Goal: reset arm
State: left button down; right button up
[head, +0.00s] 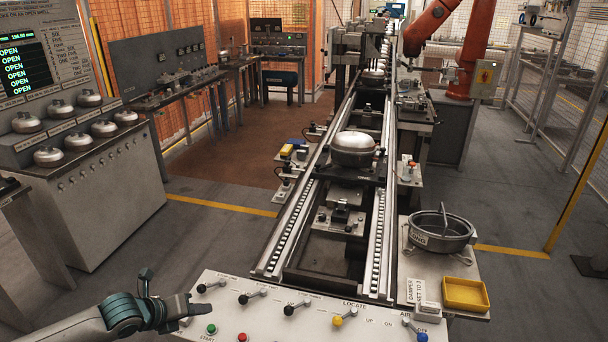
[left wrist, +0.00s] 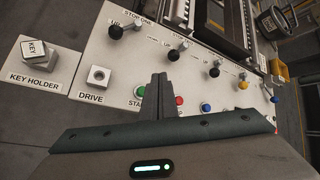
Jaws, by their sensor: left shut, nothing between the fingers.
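My left gripper (head: 188,308) reaches in from the lower left in the head view, at the left end of the white control panel (head: 262,322). In the left wrist view its fingers (left wrist: 159,80) are together with nothing between them, over the panel near the green start button (left wrist: 140,91). Whether the fingertips touch the panel, I cannot tell. The panel carries a row of black-knobbed levers (head: 245,298), a yellow-knobbed lever (head: 338,322) and a blue-knobbed lever (head: 422,336). My right gripper is in neither view.
A key holder (left wrist: 37,71) and a drive socket (left wrist: 98,76) lie left of my fingers in the left wrist view. A conveyor (head: 290,245) with a metal compressor shell (head: 353,149) runs away behind the panel. A yellow tray (head: 465,294) stands to the right.

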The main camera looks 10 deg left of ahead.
pick_arm(q)
jog(key=s+d+f+n+g, duration=0.1)
jog(key=s+d+f+n, duration=0.2)
jog(key=s+d+n, duration=0.35)
jog(key=s+d+f+n+g, duration=0.1)
jog(key=s+d+f+n, duration=0.35)
jog(key=s+d, duration=0.2)
jog(key=s+d+n+g+y, duration=0.1)
jog(key=s+n+g+y, duration=0.2)
jog(key=s+n, duration=1.6)
notch_tip(320, 180, down, 31)
jog(key=g+b, duration=0.1)
jog(key=b, duration=0.2)
jog(key=s+a+f+g+b, duration=0.1)
jog(key=s+a+f+b, duration=0.2)
jog(key=s+f, duration=1.6)
jog(key=shift+f+m+y, duration=0.3)
jog(key=shift+f+m, duration=0.1)
jog(key=shift+f, duration=0.45)
